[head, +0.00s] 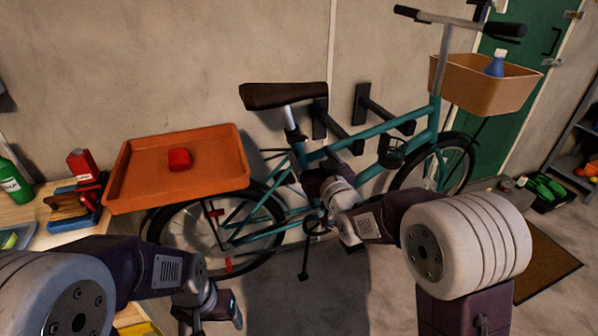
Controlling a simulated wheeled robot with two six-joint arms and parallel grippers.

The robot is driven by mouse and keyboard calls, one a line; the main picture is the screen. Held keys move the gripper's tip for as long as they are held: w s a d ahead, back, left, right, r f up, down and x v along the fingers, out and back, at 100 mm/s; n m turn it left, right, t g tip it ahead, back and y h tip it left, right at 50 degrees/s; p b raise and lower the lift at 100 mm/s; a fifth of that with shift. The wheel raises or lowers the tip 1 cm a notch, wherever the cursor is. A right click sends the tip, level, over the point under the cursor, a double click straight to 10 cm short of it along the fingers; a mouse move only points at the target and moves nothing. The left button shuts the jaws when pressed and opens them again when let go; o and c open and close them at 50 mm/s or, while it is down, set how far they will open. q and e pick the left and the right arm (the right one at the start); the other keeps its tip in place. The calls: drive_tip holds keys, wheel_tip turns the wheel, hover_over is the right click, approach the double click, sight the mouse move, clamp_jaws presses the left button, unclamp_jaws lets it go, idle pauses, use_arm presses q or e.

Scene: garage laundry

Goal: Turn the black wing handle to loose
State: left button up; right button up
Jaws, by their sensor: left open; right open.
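The teal bicycle (345,150) stands against the wall with its brown saddle (283,95) at the left and handlebars at the upper right. I cannot make out the black wing handle on it; it is too small to tell or hidden. My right gripper (316,184) is open in front of the bicycle's lower frame, just above the crank; whether it touches the frame I cannot tell. It covers part of the frame there. My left gripper (226,308) is open and empty at the bottom, below the rear wheel (180,237) in the picture.
An orange tray (125,185) with a red object (179,159) sits above the rear wheel. Black wall brackets (382,112) are behind the frame. A basket (465,90) holds a blue bottle (496,63). A wooden bench (35,212) with a green bottle (14,182) stands left.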

sight(299, 140)
drive_tip(key=p+x, duration=0.1)
drive_tip(key=x, duration=0.8)
drive_tip(key=shift+a+f, duration=0.1)
drive_tip(key=shift+f, duration=0.1)
drive_tip(key=c, duration=1.4)
